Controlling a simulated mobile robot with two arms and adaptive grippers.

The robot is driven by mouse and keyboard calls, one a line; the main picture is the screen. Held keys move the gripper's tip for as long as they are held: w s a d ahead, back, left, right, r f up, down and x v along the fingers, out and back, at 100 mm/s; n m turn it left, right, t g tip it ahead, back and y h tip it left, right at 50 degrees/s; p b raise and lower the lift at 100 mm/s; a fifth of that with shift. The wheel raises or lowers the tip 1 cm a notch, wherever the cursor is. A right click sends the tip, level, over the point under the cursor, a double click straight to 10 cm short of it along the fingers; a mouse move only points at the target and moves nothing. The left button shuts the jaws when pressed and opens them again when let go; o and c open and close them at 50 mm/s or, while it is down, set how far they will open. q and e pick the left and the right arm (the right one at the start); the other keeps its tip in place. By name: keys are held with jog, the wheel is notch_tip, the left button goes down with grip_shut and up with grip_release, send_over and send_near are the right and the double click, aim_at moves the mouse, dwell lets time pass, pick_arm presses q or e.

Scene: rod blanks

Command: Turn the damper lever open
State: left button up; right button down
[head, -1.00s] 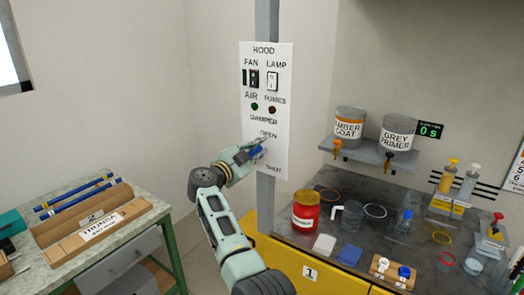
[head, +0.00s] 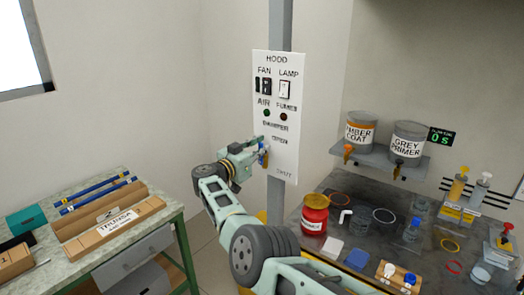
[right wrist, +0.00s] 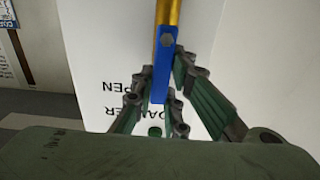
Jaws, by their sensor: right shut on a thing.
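The damper lever (right wrist: 158,75) has a blue bar with a bolt at one end and a brass-coloured rod beyond it. In the head view its small blue part (head: 263,159) shows at the left edge of the white hood panel (head: 279,170), beside the OPEN mark and above SHUT. My right gripper (head: 258,154) is at the panel there. In the right wrist view its two fingers (right wrist: 158,95) are closed on either side of the blue bar. The fingers partly hide the lever in the head view. My left gripper is out of view.
The panel is on a grey post (head: 278,205). To its right, a dark bench holds a red jar (head: 315,214) and several small items, with two cans on a shelf (head: 380,160) above. A wooden tray (head: 108,230) is on the left table.

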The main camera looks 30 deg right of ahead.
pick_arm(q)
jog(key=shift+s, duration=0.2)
pick_arm(e)
jog(key=shift+w+r+n, duration=0.1)
jog(key=shift+n, duration=0.2)
jog(key=c, duration=1.7)
grip_release()
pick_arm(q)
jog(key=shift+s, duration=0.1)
pick_arm(e)
jog(key=shift+a, duration=0.1)
jog(key=v, duration=0.7)
jog(key=shift+a, duration=0.15)
